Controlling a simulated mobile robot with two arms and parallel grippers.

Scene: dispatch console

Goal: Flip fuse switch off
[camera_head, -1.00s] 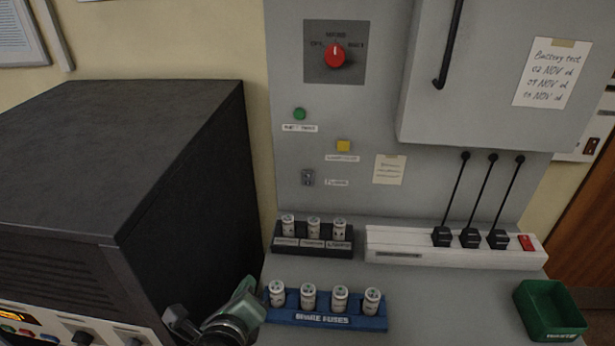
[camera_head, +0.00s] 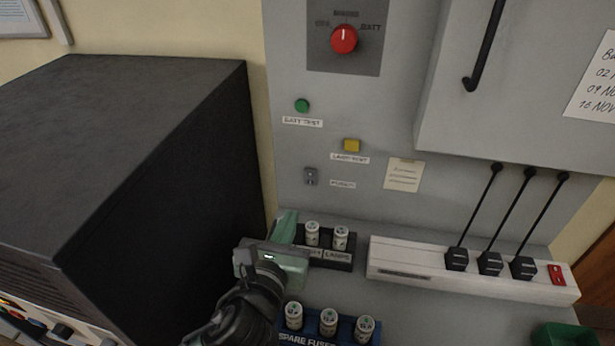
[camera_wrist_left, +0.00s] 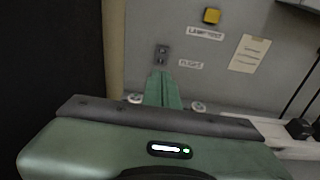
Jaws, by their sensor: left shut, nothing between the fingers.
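The fuse switch (camera_head: 311,177) is a small grey toggle on the grey wall panel, left of a small label that seems to read FUSES. In the left wrist view the switch (camera_wrist_left: 162,54) is just above my fingertips. My left gripper (camera_head: 288,216) is shut and empty, with its green fingers pointing up and away at the panel. In the head view its tips are below and slightly left of the switch, apart from it. The lever's position is too small to tell. My right gripper is not in view.
The left gripper covers part of the black fuse holder (camera_head: 330,262). The blue spare-fuse rack (camera_head: 334,341) is below it. A large black cabinet (camera_head: 120,130) stands close on the left. A yellow lamp-test button (camera_head: 352,145) and green button (camera_head: 302,106) are above the switch.

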